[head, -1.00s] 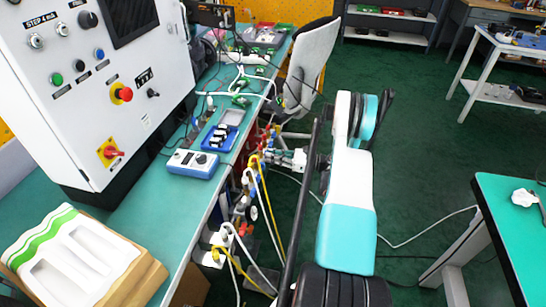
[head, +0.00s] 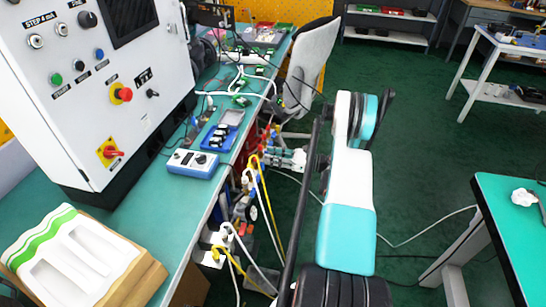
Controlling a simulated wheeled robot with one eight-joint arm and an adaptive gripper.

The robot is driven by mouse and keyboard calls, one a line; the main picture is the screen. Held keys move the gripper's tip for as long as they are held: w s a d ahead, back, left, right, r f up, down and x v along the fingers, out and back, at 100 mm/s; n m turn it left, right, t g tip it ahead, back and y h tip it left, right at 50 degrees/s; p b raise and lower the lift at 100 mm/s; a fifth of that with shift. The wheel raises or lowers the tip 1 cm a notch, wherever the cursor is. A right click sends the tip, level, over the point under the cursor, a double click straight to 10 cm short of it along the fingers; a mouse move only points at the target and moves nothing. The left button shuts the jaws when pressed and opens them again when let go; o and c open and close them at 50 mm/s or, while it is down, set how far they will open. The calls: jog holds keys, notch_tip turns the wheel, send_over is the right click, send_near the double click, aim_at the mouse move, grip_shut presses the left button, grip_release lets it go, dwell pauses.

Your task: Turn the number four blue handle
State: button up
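A row of small valves with coloured handles runs along the front side of the green bench, below its edge. Red handles (head: 266,132) show at the far end, and small blue parts (head: 257,180) show nearer, among yellow and white hoses. The handles are tiny, and I cannot read any number on them or tell which blue one is number four. My gripper (head: 283,158) is at the valve row, pointing left toward it from my white and teal arm. It is partly hidden by my arm and too small to tell whether it is open or touches a handle.
The bench (head: 165,215) carries a control cabinet (head: 95,85), a blue meter box (head: 193,163) and a blue tray (head: 217,138). A grey chair (head: 312,60) stands close behind the valves.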

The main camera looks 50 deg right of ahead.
jog(key=v, duration=1.2)
jog(key=shift+c, duration=0.3)
dwell(0.7)
grip_shut()
dwell(1.0)
